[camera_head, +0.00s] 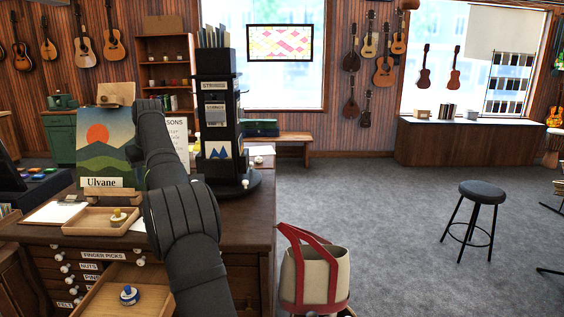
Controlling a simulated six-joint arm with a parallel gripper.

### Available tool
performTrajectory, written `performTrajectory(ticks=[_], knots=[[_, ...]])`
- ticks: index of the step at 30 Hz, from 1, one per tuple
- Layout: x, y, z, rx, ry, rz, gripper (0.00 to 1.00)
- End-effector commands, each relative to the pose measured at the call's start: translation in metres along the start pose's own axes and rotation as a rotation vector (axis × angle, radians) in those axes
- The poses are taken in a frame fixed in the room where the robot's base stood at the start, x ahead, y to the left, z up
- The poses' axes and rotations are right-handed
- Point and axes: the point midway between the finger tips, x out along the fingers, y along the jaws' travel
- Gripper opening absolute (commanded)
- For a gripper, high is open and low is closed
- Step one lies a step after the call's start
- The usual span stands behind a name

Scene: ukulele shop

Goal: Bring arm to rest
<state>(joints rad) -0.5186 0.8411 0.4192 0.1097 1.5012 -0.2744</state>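My dark arm (183,213) rises from the bottom of the view, in front of the wooden counter (250,200). Its upper link leans up and a little left, to a rounded top beside the landscape picture. My gripper cannot be made out; the arm's far end is hidden or out of sight, so I cannot tell what it holds.
A black strings stand (216,120) is close right of my arm. Left are the "Ulvane" picture (105,150), a wooden tray (92,221) and an open drawer (105,300). A red-trimmed bag (335,275) stands right of the counter. The stool (482,192) is farther off; carpet between is clear.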

Motion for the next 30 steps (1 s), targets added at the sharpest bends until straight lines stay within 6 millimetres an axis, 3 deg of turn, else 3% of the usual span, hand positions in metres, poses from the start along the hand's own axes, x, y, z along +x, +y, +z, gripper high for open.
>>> performTrajectory(ticks=[17,30], knots=[[0.026,-0.031,0.038,0.079,-0.003,0.034,0.37],[0.042,-0.053,0.081,0.13,-0.003,0.055,0.37]])
